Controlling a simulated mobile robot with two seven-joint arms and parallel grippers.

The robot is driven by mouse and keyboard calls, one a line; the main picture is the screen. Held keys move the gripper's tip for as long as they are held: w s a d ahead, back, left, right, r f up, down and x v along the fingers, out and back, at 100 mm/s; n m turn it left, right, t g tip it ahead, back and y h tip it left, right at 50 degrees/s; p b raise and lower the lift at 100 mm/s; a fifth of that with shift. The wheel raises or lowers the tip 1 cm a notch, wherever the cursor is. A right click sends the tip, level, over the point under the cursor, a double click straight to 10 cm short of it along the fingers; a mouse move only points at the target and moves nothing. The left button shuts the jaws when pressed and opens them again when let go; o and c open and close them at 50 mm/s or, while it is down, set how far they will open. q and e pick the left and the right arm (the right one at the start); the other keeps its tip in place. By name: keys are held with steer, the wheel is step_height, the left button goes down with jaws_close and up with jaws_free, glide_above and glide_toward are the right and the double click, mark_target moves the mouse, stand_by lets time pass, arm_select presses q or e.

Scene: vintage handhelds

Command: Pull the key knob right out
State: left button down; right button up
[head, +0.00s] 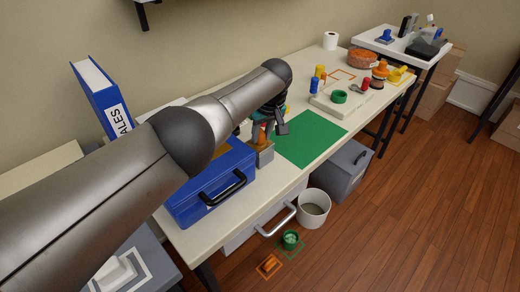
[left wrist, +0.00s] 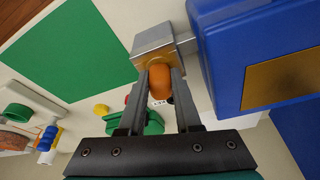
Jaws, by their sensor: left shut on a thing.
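The key knob (left wrist: 160,82) is a rounded orange grip at a small metal block (left wrist: 160,42), with a brassy collar between them. The block also shows in the head view (head: 264,158), beside the blue case on the table. My left gripper (left wrist: 159,75) is shut on the knob, one finger on each side. In the head view my left gripper (head: 262,132) is over the block, and the knob is mostly hidden by it. How far the knob's shaft sits in the block I cannot tell. My right gripper is not in view.
The blue case (head: 215,185) with a black handle stands close beside the block. A green mat (head: 310,138) lies clear on the other side. A blue binder (head: 100,95) stands behind my arm. A white tray (head: 345,103) with a green ring is further along the table.

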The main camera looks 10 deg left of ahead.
arm_select(q)
steer(key=shift+w+r+n, duration=0.3)
steer(key=shift+r+n, duration=0.05)
steer(key=shift+n, duration=0.05)
stand_by(0.4)
steer(key=shift+a, duration=0.1)
steer(key=c, duration=0.9)
jaws_free()
steer(key=shift+f, duration=0.1)
steer(key=shift+o, duration=0.6)
steer(key=shift+s+f, duration=0.1)
steer(key=shift+s, duration=0.05)
